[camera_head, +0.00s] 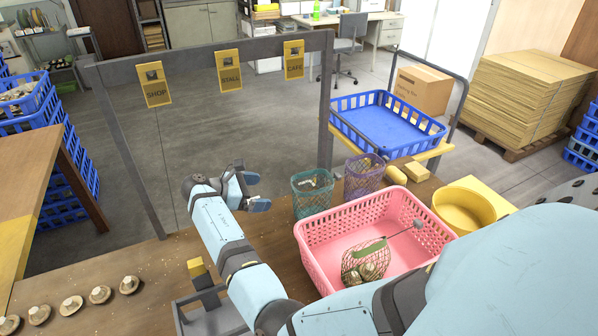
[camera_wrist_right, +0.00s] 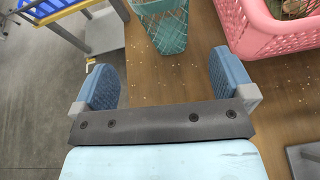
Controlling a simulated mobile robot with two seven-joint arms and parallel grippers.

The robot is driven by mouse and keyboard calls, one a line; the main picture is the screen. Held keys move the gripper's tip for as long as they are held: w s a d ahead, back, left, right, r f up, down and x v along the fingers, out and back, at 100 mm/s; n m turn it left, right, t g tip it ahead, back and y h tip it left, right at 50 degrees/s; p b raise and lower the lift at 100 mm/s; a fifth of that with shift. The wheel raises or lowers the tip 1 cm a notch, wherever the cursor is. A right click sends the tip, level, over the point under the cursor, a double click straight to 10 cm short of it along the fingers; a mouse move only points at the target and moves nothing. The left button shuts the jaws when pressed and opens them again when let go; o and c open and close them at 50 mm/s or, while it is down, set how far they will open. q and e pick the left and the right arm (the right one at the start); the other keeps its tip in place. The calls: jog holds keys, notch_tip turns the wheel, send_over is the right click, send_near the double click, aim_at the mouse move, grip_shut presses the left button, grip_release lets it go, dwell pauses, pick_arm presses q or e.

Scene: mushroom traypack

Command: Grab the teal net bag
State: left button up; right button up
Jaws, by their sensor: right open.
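The teal net bag (camera_head: 312,194) stands upright with an open top on the wooden table, beside a purple net bag (camera_head: 364,176). Something pale shows at its mouth. My right gripper (camera_head: 256,191) is to the left of the teal bag, apart from it. In the right wrist view, the teal bag (camera_wrist_right: 170,30) is beyond the fingertips, roughly centred between them. The right gripper (camera_wrist_right: 163,78) is open, with nothing between its two blue fingers. My left gripper is not in view.
A pink basket (camera_head: 322,256) holding a green net with mushrooms stands right of the teal bag. A yellow bowl (camera_head: 463,210) is farther right. A grey frame with SHOP, STALL and CAFE signs rises at the table's far edge. Several mushrooms lie at the left front.

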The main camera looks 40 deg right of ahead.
aim_at(294, 193)
jog(key=b+x, duration=0.1)
jog(key=x, duration=0.1)
jog(key=b+x, duration=0.1)
jog(key=x, duration=0.2)
jog(key=b+x, duration=0.2)
jog(key=shift+s+d+f, duration=0.1)
jog(key=shift+s+f, duration=0.05)
jog(key=shift+s, duration=0.2)
jog(key=shift+s+d, duration=0.15)
jog(key=shift+d, duration=0.25)
jog(key=b+x, duration=0.4)
jog(key=x, duration=0.1)
jog(key=shift+f, duration=0.2)
jog(key=shift+d+r, duration=0.15)
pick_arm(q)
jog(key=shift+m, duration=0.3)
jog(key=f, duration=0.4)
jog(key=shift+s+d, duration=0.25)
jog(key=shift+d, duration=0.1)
pick_arm(e)
jog(key=c, duration=0.8)
